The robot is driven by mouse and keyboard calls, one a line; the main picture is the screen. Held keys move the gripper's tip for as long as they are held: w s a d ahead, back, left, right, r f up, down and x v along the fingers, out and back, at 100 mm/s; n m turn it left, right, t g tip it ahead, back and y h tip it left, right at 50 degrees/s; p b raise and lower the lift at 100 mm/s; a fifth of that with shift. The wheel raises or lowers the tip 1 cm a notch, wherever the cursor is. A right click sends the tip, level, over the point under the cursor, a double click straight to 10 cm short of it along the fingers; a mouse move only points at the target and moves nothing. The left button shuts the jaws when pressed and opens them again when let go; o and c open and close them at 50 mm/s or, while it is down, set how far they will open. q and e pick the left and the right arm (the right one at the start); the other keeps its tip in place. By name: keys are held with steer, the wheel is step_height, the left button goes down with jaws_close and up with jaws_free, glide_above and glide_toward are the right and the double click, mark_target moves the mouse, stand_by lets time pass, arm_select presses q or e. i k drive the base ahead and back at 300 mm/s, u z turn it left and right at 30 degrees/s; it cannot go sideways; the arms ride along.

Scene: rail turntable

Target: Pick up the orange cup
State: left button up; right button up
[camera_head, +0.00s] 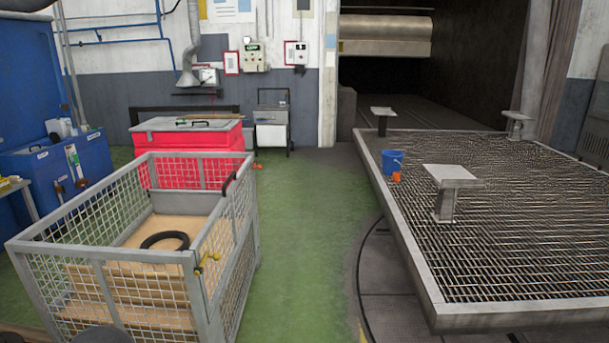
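A small orange cup (396,177) stands at the near side of a blue bucket (392,161), on the left part of the grated turntable platform (510,215). It is small and far off in the head view. Whether it touches the bucket I cannot tell. Neither of my grippers shows. Dark rounded shapes at the bottom left edge may be parts of me.
A wire-mesh cage cart (120,257) with a black ring (165,241) fills the left foreground. A red chest (190,150) stands behind it. A pedestal (447,190) stands right of the cup. Green floor (300,240) lies clear between cart and platform; the platform has a raised rim.

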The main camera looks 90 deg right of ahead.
mark_target(396, 177)
steer(key=u, duration=1.25)
steer(key=i, duration=0.1)
steer(key=z, duration=2.55)
steer(key=i, duration=0.25)
steer(key=z, duration=2)
steer(key=k, duration=0.95)
steer(key=z, duration=0.2)
steer(key=i, duration=0.95)
steer(key=u, duration=0.15)
steer(key=k, duration=0.35)
